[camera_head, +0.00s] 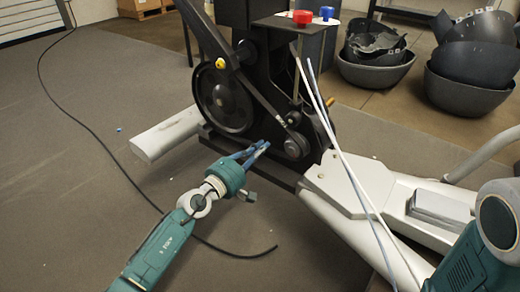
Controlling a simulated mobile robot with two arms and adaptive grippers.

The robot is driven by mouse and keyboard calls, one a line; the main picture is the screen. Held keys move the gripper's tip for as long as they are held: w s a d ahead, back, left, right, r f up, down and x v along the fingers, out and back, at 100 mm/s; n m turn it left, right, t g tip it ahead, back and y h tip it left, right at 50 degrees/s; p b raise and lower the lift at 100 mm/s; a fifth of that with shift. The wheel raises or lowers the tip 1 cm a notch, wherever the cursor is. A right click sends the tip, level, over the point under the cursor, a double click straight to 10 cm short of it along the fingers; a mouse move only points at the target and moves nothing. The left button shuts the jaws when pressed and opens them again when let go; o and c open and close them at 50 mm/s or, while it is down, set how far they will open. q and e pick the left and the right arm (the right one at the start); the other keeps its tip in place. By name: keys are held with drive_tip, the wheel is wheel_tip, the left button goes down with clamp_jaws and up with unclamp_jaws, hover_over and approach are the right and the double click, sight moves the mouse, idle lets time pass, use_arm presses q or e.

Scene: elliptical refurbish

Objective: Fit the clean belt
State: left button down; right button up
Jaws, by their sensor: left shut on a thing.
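An elliptical machine with its cover off stands in the middle, with a large dark flywheel (222,98) and a small pulley (292,147) low on its right. A dark belt (272,109) slants down toward the small pulley; its far run is hidden in the dark frame. My left gripper (264,147) is at the machine's lower front, left of the small pulley. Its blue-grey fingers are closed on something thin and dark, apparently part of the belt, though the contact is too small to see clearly. My right arm enters at lower right; its gripper is out of view.
Two thin white rods (345,165) slant across the right side. A small shelf (290,25) holds red (303,17) and blue (326,13) items. Black bins with dark covers (372,62) stand behind. A black cable (95,145) lies on open floor at left.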

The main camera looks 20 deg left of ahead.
use_arm(q)
drive_tip(key=shift+w+d, duration=0.15)
drive_tip(key=shift+w, duration=0.25)
idle(0.3)
drive_tip(key=c, duration=1.8)
unclamp_jaws()
drive_tip(key=shift+s+f, duration=0.1)
drive_tip(key=shift+s, duration=0.1)
drive_tip(key=v, duration=1.1)
drive_tip(key=shift+s, duration=0.3)
